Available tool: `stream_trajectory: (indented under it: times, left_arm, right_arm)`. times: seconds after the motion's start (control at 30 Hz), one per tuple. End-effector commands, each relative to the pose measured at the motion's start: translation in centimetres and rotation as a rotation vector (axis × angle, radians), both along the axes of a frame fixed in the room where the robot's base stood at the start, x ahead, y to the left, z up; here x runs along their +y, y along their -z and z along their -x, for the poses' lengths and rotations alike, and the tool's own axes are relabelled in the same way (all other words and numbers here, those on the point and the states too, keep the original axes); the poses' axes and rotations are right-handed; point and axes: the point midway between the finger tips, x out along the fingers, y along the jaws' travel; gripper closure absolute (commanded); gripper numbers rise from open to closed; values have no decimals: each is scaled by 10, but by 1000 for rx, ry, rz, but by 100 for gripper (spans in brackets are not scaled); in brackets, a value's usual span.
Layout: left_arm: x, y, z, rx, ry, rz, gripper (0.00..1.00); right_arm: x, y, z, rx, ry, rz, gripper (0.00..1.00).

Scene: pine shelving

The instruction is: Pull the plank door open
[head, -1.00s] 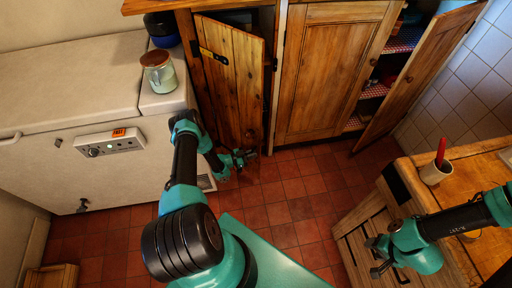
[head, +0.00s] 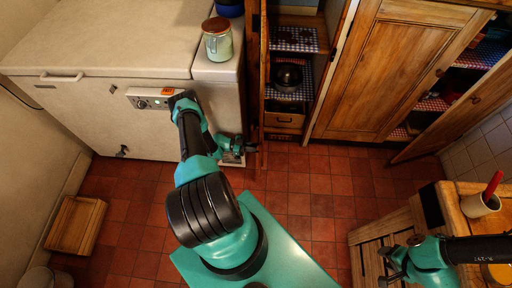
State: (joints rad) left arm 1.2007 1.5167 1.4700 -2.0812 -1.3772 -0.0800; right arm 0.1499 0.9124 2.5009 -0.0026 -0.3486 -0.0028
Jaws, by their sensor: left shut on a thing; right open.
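The plank door (head: 264,85) stands wide open, seen nearly edge-on beside the white chest. Its cupboard shows shelves with checked cloth (head: 293,39), a dark pot (head: 287,77) and a wooden drawer (head: 284,120). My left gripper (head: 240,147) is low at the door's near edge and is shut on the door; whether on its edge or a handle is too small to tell. My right gripper (head: 386,264) is open and empty, beside the slatted wooden unit at the lower right.
The white chest (head: 110,50) stands left of the door, with a lidded jar (head: 217,40) on it. A second cupboard door (head: 385,70) is closed; another (head: 465,115) hangs open at right. A wooden box (head: 76,225) lies at left. The red tile floor (head: 310,190) is mostly clear.

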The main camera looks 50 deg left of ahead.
Motion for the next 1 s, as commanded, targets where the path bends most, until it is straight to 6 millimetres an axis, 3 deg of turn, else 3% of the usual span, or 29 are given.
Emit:
stream_trajectory:
  times: [0.6, 0.63, 0.7, 1.0]
  left_arm:
    - [4, 1, 1, 5, 20, 3, 100]
    - [5, 1, 1, 5, 20, 3, 86]
    - [5, 1, 1, 4, 20, 3, 80]
    - [7, 1, 2, 2, 19, 1, 80]
  right_arm:
    - [0, 0, 0, 0, 0, 0, 54]
    - [0, 0, 0, 0, 0, 0, 54]
    - [0, 0, 0, 0, 0, 0, 54]
    - [0, 0, 0, 0, 0, 0, 54]
